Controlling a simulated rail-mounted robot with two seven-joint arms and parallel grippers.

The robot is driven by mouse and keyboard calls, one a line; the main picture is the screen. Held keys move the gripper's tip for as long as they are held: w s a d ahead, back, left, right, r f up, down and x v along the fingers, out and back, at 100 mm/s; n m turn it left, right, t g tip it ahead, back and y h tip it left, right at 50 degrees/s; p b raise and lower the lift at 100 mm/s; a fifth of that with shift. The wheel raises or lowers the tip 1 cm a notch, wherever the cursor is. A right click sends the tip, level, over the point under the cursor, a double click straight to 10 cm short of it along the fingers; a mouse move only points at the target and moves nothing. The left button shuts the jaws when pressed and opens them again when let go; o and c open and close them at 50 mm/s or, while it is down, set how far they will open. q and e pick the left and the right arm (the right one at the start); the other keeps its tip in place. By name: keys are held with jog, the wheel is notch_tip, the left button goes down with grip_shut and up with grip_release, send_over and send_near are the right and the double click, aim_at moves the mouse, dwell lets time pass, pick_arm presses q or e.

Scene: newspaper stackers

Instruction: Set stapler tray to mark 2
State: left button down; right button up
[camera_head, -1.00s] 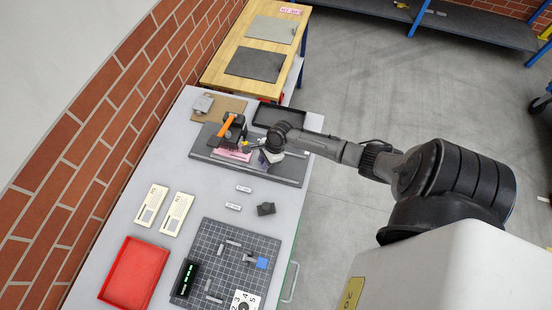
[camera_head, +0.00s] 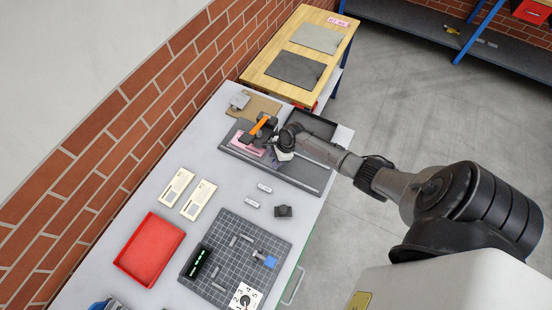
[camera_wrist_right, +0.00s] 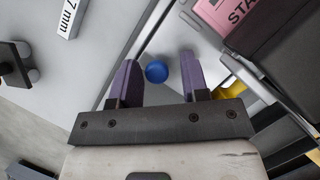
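The stapler station (camera_head: 296,174) is a dark grey base at the far part of the grey table, with a stapler with an orange handle (camera_head: 262,124) and a pink label (camera_head: 246,149). The pink label, partly readable as "STA", also shows in the right wrist view (camera_wrist_right: 235,22). My right gripper (camera_head: 281,152) is over the base, right of the stapler. In the wrist view its purple fingers (camera_wrist_right: 158,62) are open, with a round blue knob (camera_wrist_right: 156,72) between them and gaps on both sides. Mark 2 on the station cannot be made out. My left gripper is not in view.
Two small tags (camera_head: 264,188) and a small dark block (camera_head: 283,211) lie in front of the station. Nearer are a gridded mat (camera_head: 222,250), a numbered dial card (camera_head: 243,298), a red tray (camera_head: 149,249) and two cream cards. A black tray (camera_head: 312,124) stands behind the arm.

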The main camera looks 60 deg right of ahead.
jog(key=shift+o, duration=0.6)
jog(key=shift+s, duration=0.1)
jog(key=shift+r, duration=0.1)
jog(key=p+v, duration=0.1)
jog(key=v, duration=1.2)
jog(key=shift+r, duration=0.3)
jog(key=shift+s, duration=0.1)
